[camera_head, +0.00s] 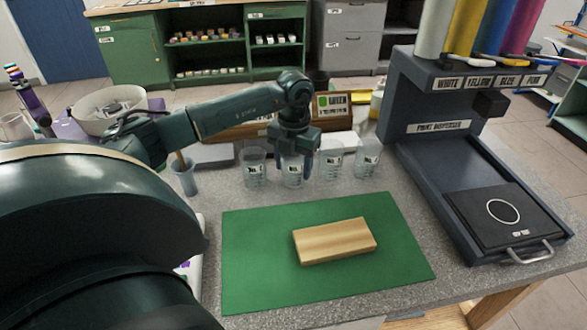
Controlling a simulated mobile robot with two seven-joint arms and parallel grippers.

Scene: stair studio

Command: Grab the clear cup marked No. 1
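Several clear cups with small white labels stand in a row behind the green mat. They are the leftmost cup (254,172), the second cup (293,180), the third cup (331,166) and the rightmost cup (368,163). The label numbers are too small to read with certainty. My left gripper (296,168) points down at the second cup from the left, with its fingers apart at the cup's two sides. I cannot tell whether the fingers touch the cup. The gripper hides part of the cup's top. My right gripper is out of view.
A wooden block (335,241) lies on the green mat (250,275) in front of the cups. A dark paint dispenser (440,140) stands at the right. A grey cup with a stick (184,180) and a white bowl (108,112) are at the left. A wooden box (240,130) stands behind the cups.

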